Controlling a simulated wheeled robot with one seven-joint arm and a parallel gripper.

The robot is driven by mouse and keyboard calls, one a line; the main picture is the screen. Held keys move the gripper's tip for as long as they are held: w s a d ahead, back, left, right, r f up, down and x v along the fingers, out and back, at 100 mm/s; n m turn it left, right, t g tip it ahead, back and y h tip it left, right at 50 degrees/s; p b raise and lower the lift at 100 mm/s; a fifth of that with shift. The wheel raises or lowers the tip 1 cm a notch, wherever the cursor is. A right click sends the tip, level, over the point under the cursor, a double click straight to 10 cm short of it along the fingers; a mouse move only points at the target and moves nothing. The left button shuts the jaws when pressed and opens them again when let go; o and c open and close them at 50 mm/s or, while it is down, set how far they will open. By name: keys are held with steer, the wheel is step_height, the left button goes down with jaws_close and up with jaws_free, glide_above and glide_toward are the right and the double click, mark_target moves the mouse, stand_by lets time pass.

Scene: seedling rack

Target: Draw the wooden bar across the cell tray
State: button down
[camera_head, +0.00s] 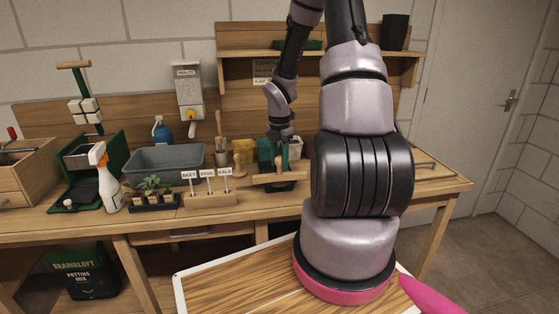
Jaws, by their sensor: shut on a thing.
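The wooden bar (265,180) is a light-brown strip lying left to right on the bench, in the middle of the head view. My gripper (280,167) points down at the bar from above and is shut on it, near its middle. The cell tray (275,188) shows as a small dark strip just below the bar. Most of the tray is hidden, and I cannot tell whether the bar touches it. The fingertips are small and partly hidden in this view.
Labelled wooden sign block (210,199), seedling tray (154,201), spray bottle (108,185) and grey tub (165,160) stand left of the bar. A green container (265,151) and yellow block (243,150) stand behind. A shelf (350,55) overhangs the back.

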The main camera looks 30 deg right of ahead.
steer(key=shift+f, duration=0.3)
stand_by(0.5)
steer(key=shift+w, duration=0.15)
steer(key=shift+w+d+r, duration=0.1)
steer(key=shift+w+d, duration=0.2)
steer(key=shift+w, duration=0.7)
steer(key=shift+w+d+f, duration=0.1)
steer(key=shift+w+d, duration=0.2)
steer(key=shift+w, duration=0.65)
steer(key=shift+w+d+r, duration=0.1)
steer(key=shift+w+d, duration=0.2)
steer(key=shift+w, duration=0.7)
steer(key=shift+w, duration=0.1)
steer(key=shift+w+d, duration=0.25)
steer(key=shift+w, duration=0.6)
steer(key=shift+w, duration=0.1)
steer(key=shift+w+d, duration=0.3)
steer(key=shift+w, duration=0.65)
steer(key=shift+w+d, duration=0.25)
steer(key=shift+w, duration=0.7)
